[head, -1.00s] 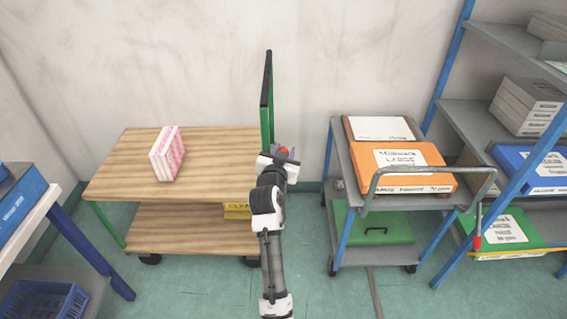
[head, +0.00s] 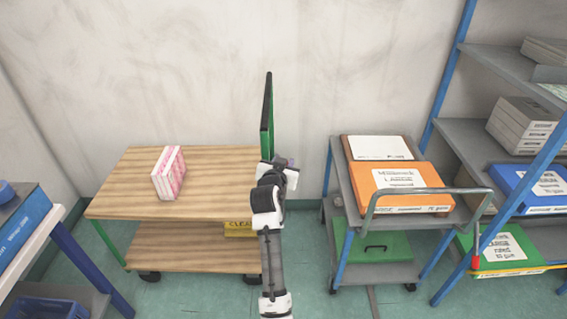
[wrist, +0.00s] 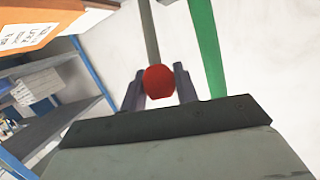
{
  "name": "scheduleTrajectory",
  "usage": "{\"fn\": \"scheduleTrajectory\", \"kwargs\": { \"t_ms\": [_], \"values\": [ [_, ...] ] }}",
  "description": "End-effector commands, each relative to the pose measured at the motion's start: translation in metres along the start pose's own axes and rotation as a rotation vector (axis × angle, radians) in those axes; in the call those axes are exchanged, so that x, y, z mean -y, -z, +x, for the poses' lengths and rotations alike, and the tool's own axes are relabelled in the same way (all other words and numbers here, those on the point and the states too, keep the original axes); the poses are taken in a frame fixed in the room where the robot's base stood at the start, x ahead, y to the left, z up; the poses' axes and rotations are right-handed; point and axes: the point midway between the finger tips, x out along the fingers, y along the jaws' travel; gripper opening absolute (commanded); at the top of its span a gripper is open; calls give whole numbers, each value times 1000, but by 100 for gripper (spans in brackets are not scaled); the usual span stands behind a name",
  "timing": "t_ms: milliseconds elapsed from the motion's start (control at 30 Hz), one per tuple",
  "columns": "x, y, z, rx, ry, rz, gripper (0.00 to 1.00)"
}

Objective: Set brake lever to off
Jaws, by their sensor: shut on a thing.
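The brake lever shows in the wrist view as a thin grey rod (wrist: 149,30) with a red knob (wrist: 158,82) at its end. My gripper (wrist: 158,90) is shut on the red knob, with one dark finger on each side of it. In the head view my gripper (head: 289,163) is at the right end of the wooden cart (head: 215,205), beside its upright green frame (head: 267,115). The knob is hidden there behind my gripper and wrist. The head view does not clearly show the lever's setting.
A pink and white box (head: 168,173) stands on the wooden cart. To the right is a grey trolley (head: 345,190) with an orange box (head: 403,180); another red-handled lever (head: 475,255) hangs near it. Blue-framed shelving (head: 447,85) stands far right. Floor shows between cart and trolley.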

Motion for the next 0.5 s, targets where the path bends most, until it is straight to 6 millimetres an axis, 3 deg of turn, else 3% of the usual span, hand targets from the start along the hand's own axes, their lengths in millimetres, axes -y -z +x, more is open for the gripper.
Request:
{"fn": "scheduleTrajectory", "kwargs": {
  "t_ms": [67, 100, 200, 500],
  "values": [
    [4, 0, -1, -2, 7, 0, 0],
    [4, 0, -1, -1, 7, -1, 35],
    [2, 0, -1, -1, 5, 0, 48],
    [1, -1, -1, 1, 1, 0, 50]
  ]
}}
